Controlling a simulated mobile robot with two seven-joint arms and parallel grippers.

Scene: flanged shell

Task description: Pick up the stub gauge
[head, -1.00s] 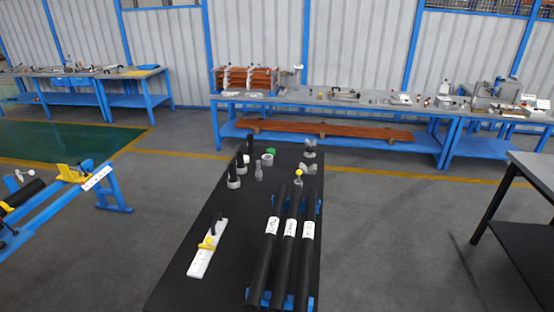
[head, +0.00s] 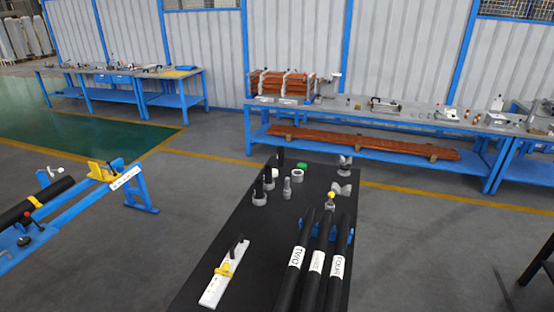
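Neither of my grippers is in view. No object is labelled as the stub gauge. A flat white bar (head: 214,290) with a yellow slider (head: 224,268) and a black upright handle (head: 237,246) lies at the left front of the black table (head: 262,235); it may be the gauge, but I cannot tell for sure. Several small grey fittings stand farther back, some with black tops (head: 259,188). A slim grey piece (head: 287,189) stands beside them.
Black tubes (head: 291,275) with white labels lie on blue supports at the table's right front. A white ring (head: 297,175) and a green piece (head: 302,167) sit behind. A blue stand (head: 75,210) is at left. A long workbench (head: 390,118) lines the wall. Grey floor separates them.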

